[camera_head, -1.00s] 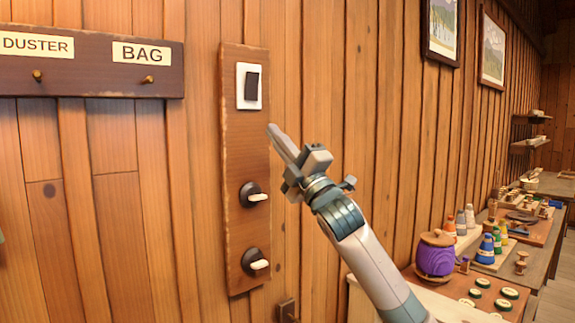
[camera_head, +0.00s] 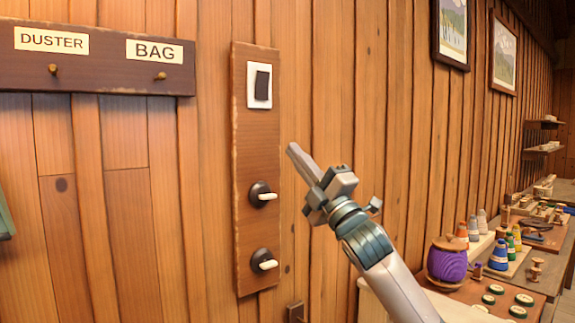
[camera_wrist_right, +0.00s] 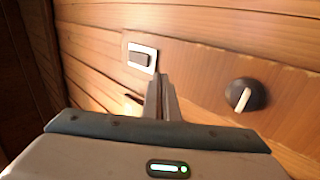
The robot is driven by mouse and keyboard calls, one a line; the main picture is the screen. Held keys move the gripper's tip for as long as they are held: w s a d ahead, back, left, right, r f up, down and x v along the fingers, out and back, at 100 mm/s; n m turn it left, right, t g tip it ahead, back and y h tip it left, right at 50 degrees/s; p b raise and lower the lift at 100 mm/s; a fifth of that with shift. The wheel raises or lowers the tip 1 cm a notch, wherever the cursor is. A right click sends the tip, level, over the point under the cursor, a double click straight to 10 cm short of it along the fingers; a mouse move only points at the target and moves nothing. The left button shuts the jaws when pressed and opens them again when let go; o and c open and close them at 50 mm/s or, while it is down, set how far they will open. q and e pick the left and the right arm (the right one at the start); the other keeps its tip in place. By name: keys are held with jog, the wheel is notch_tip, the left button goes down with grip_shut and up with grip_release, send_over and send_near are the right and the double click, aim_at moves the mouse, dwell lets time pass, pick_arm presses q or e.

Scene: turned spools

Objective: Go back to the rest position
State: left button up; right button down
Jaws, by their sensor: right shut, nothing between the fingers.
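My right gripper (camera_head: 291,149) is shut and empty, in front of the plank wall just right of a brown switch panel. Its closed fingers also show in the right wrist view (camera_wrist_right: 161,84). The panel (camera_head: 256,136) carries a white-framed dark rocker switch (camera_head: 262,86) at the top, also in the right wrist view (camera_wrist_right: 140,58). Below are two dark round knobs with pale levers, the upper knob (camera_head: 260,194) and the lower knob (camera_head: 262,261). One knob (camera_wrist_right: 241,95) shows right of the fingers in the wrist view. My left gripper is not in view.
A dark peg rail (camera_head: 110,80) labelled DUSTER and BAG is at the left. A bench at the right holds a purple jar (camera_head: 447,262), colored cones (camera_head: 498,254) and round discs. Framed pictures (camera_head: 503,58) hang above. The wall between panel and bench is clear.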

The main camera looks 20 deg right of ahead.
jog(key=shift+f, duration=0.1)
notch_tip(320, 180, down, 24)
jog(key=w+a+m+g+h, duration=0.1)
jog(key=a+m+g+h, duration=0.1)
jog(key=m+g+h, duration=0.35)
jog(key=s+f+m+g+h, duration=0.1)
jog(key=s+f+m+g, duration=0.3)
jog(key=f, duration=0.8)
jog(key=s+f+m+t, duration=0.1)
jog(key=s+f+m, duration=0.3)
jog(key=f, duration=0.8)
jog(key=s+a+f+m+g+h, duration=0.1)
jog(key=s+f+m+g+h, duration=0.35)
jog(key=s+f, duration=1.45)
jog(key=s+f+m+g+y, duration=0.1)
jog(key=s+f+g, duration=0.25)
jog(key=s, duration=0.75)
jog(key=s+f+m+g+y, duration=0.1)
jog(key=s+f+g+y, duration=0.2)
jog(key=s, duration=0.7)
jog(key=s+f+x, duration=0.1)
jog(key=s+x, duration=0.1)
jog(key=x, duration=1.8)
jog(key=s+a+f+t, duration=0.1)
jog(key=s+f, duration=0.1)
jog(key=f, duration=0.6)
jog(key=s+a+f+t, duration=0.1)
jog(key=s+f, duration=0.2)
jog(key=f, duration=0.6)
jog(key=shift+s+n, duration=0.3)
